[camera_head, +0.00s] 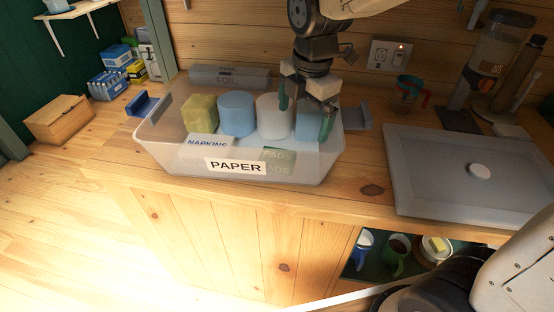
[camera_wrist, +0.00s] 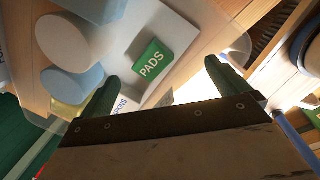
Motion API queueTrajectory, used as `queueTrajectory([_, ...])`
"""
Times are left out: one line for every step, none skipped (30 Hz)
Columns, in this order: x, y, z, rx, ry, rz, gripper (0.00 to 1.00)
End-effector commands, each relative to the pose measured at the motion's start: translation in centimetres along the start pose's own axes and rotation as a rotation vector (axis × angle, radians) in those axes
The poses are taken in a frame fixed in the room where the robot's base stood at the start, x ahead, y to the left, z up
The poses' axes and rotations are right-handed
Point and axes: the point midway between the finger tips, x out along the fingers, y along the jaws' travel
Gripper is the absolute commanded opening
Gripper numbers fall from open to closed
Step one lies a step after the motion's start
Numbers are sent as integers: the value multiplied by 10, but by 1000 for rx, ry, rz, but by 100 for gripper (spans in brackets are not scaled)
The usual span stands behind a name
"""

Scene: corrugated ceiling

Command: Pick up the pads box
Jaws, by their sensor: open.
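The pads box (camera_wrist: 150,64) is small and green with white "PADS" lettering. It lies in the translucent bin (camera_head: 160,150) labelled "PAPER", and in the head view it shows dimly through the front wall (camera_head: 278,156). My gripper (camera_head: 306,108) is over the right part of the bin, its green fingers apart and nothing between them. In the wrist view the box lies beyond and between the fingertips (camera_wrist: 163,82), not touching them. How far the fingertips reach into the bin is hard to tell.
The bin also holds a yellow-green roll (camera_head: 200,115), a blue roll (camera_head: 237,113), a white roll (camera_head: 273,116), another blue roll and a napkins pack (camera_head: 207,145). A foil box (camera_head: 229,76) lies behind. A grey tray (camera_head: 425,170) lies right. The bin walls surround the box.

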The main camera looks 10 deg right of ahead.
Motion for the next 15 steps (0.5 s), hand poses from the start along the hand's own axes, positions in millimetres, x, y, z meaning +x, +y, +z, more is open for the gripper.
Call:
queueTrajectory([13, 10, -8, -131, 10, -29, 100])
queueTrajectory([19, 15, -12, -210, 16, -42, 100])
queueTrajectory([27, 20, -16, -306, 24, -57, 100])
queueTrajectory([32, 24, -20, -371, 30, -66, 100])
queueTrajectory([37, 27, -22, -429, 35, -75, 100])
queueTrajectory([42, 30, -26, -494, 43, -84, 100])
queueTrajectory([45, 32, -28, -534, 47, -89, 100])
queueTrajectory([48, 34, -30, -568, 50, -93, 100])
queueTrajectory([51, 36, -31, -603, 55, -98, 100])
queueTrajectory([53, 37, -32, -622, 57, -100, 100])
queueTrajectory([56, 37, -33, -635, 59, -102, 100])
queueTrajectory([60, 37, -34, -647, 60, -104, 100])
queueTrajectory([63, 37, -34, -652, 61, -104, 100])
queueTrajectory([67, 36, -34, -654, 61, -105, 100])
queueTrajectory([71, 35, -34, -653, 61, -106, 100])
